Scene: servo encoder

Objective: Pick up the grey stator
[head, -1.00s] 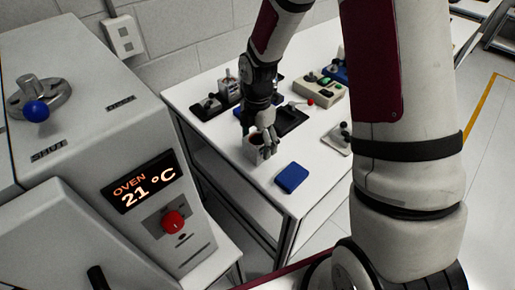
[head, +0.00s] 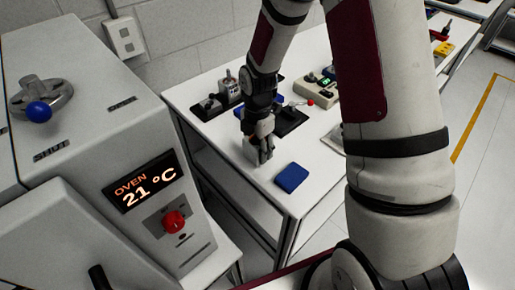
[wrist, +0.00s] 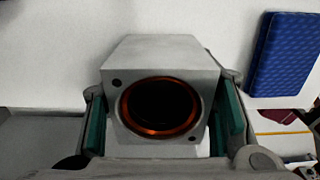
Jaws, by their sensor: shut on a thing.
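The grey stator (wrist: 165,60) is a square grey block with a round dark bore ringed in copper. In the wrist view it sits between the two green-padded fingers of my gripper (wrist: 165,120), one on each side. In the head view my gripper (head: 260,152) is shut on the stator (head: 250,148) over the near left part of the white table (head: 245,175). The fingers hide part of the stator there. I cannot tell whether its underside touches the table.
A blue block (head: 292,177) lies to the right of my gripper; it also shows in the wrist view (wrist: 283,52). Dark fixtures (head: 217,103) and a beige control box (head: 318,88) stand farther back. The oven (head: 120,150) is at the left.

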